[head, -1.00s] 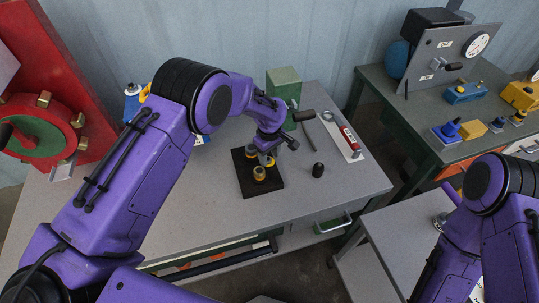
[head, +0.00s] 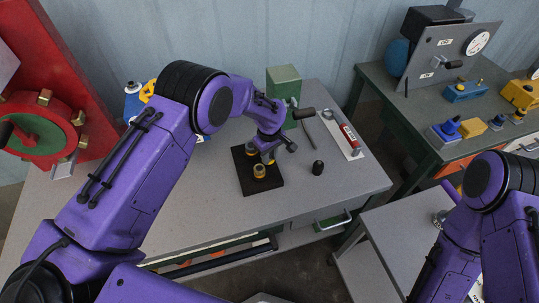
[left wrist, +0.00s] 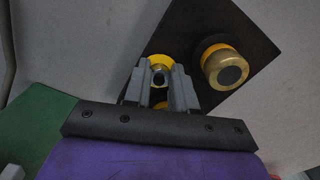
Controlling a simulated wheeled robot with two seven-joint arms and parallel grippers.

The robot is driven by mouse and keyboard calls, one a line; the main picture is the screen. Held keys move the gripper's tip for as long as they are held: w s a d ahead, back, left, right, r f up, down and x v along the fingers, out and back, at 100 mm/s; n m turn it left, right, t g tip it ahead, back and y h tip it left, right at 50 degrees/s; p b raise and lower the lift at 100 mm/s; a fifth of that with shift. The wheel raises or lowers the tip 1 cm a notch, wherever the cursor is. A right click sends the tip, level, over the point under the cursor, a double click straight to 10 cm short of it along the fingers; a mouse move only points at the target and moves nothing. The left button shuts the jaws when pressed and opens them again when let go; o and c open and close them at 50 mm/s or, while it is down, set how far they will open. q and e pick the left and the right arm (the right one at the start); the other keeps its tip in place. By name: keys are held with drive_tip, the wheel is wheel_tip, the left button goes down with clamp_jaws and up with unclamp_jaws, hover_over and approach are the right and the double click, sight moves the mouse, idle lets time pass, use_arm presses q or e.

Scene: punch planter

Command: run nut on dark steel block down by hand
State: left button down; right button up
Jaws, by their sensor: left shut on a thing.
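The dark steel block (head: 247,186) is a flat black square on the grey workbench, with yellow-ringed brass nuts standing on it. One brass nut (head: 259,171) shows free at the front of the block; in the left wrist view a free brass nut (left wrist: 224,68) with a dark centre sits right of the fingers. My left gripper (head: 267,158) points down over the block's back part. In the left wrist view its fingers (left wrist: 160,84) are shut around a yellow and brass nut (left wrist: 159,62) with a dark stud end in its middle. The fingers hide part of this nut. My right gripper is out of view.
A green block (head: 284,84) stands behind. A small black cylinder (head: 318,168), and a white strip with a red-handled tool (head: 348,135), lie to the right. A red panel (head: 60,75) rises at left. The bench front is clear.

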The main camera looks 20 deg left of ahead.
use_arm(q)
drive_tip(key=m, duration=0.6)
drive_tip(key=shift+a, duration=0.1)
drive_tip(key=m+b, duration=0.1)
drive_tip(key=m, duration=0.5)
drive_tip(key=shift+a+r, duration=0.1)
drive_tip(key=shift+a, duration=0.05)
idle(0.3)
drive_tip(key=c, duration=0.9)
unclamp_jaws()
drive_tip(key=shift+r+b, duration=0.95)
drive_tip(key=shift+r, duration=4.3)
